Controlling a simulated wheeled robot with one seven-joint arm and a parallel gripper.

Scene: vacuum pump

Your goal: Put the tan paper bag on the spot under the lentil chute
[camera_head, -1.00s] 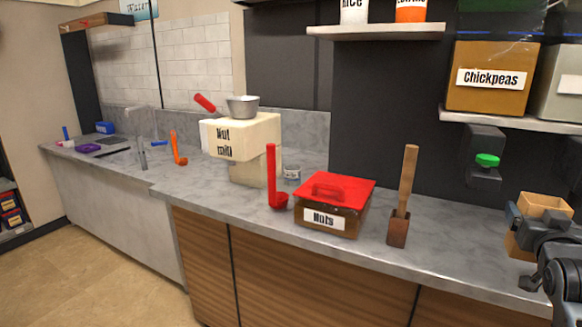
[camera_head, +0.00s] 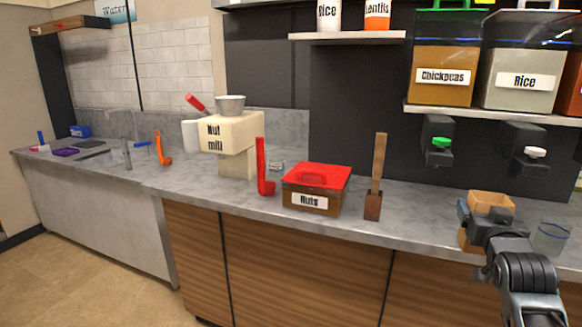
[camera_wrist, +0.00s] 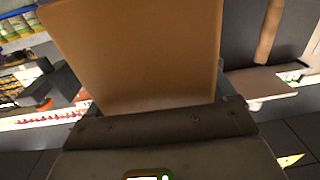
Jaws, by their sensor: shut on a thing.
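The tan paper bag (camera_head: 491,199) is open at the top and upright in the head view, at the right above the counter. My gripper (camera_head: 485,222) is shut on it; the fingers are partly hidden by my wrist. In the wrist view the bag (camera_wrist: 140,50) fills the upper middle in front of my gripper (camera_wrist: 155,108). The bag is between and below the chickpea chute (camera_head: 438,142) and the rice chute (camera_head: 534,154). An orange bin (camera_head: 571,88) with no visible label is cut off at the right edge. The lentil chute and the spot under it are not in view.
A clear glass (camera_head: 551,238) stands on the counter (camera_head: 425,228) just right of the bag. A wooden-handled tool (camera_head: 376,180), a red-lidded nuts box (camera_head: 316,192) and a red ladle (camera_head: 263,175) stand to the left. A small lentils container (camera_head: 377,14) sits on a shelf.

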